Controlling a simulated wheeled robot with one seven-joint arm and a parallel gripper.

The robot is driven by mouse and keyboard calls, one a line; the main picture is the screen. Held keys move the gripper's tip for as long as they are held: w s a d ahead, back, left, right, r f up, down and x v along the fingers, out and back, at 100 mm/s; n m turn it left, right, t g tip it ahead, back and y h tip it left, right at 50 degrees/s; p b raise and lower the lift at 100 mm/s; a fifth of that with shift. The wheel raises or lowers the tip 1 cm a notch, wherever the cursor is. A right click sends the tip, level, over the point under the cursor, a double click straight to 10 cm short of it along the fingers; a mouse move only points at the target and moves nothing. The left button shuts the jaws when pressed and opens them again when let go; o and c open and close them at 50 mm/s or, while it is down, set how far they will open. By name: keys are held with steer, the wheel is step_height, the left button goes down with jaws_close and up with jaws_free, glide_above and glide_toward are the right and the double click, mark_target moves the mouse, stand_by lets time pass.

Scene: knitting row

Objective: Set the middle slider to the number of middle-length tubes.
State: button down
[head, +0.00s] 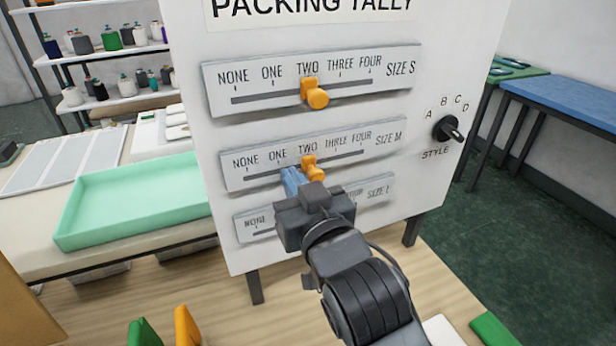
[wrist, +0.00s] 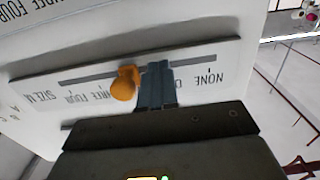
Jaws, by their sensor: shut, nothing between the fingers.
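A white panel headed PACKING TALLY (head: 430,60) carries stacked sliders. The middle slider, SIZE M (head: 384,152), has an orange knob (head: 311,170) at about the TWO mark. My gripper (head: 291,181) is shut and empty, its blue-grey fingertips at the left side of this knob, by the SIZE M plate. In the wrist view, which is upside down, the shut fingers (wrist: 157,85) are right beside the orange knob (wrist: 124,82); I cannot tell whether they touch. No tubes can be clearly made out.
The SIZE S slider knob (head: 314,94) above stands near TWO. The lower SIZE L plate (head: 255,224) is partly hidden by my gripper. A black STYLE dial (head: 447,129) is at right. A mint tray (head: 135,205) lies left; shelves with spools (head: 110,40) stand behind.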

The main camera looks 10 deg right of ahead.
steer(key=shift+s+a, duration=0.15)
steer(key=shift+a, duration=0.25)
steer(key=v, duration=0.8)
steer(key=shift+r, duration=0.1)
stand_by(0.4)
steer(key=s+d+f+m+g+h, duration=0.1)
steer(key=s+d+f, duration=0.4)
steer(key=s, duration=0.3)
steer(key=s+d+f+h, duration=0.1)
steer(key=s+d+f, duration=0.5)
steer(key=s, duration=0.1)
steer(key=s+d+m+h, duration=0.1)
steer(key=s+d, duration=0.2)
steer(key=s, duration=0.6)
steer(key=s+d+r+m+g+h, duration=0.1)
steer(key=s+d+h, duration=0.1)
steer(key=s, duration=0.8)
steer(key=shift+d+r+g, duration=0.25)
steer(key=shift+d+g, duration=0.05)
steer(key=shift+d, duration=0.45)
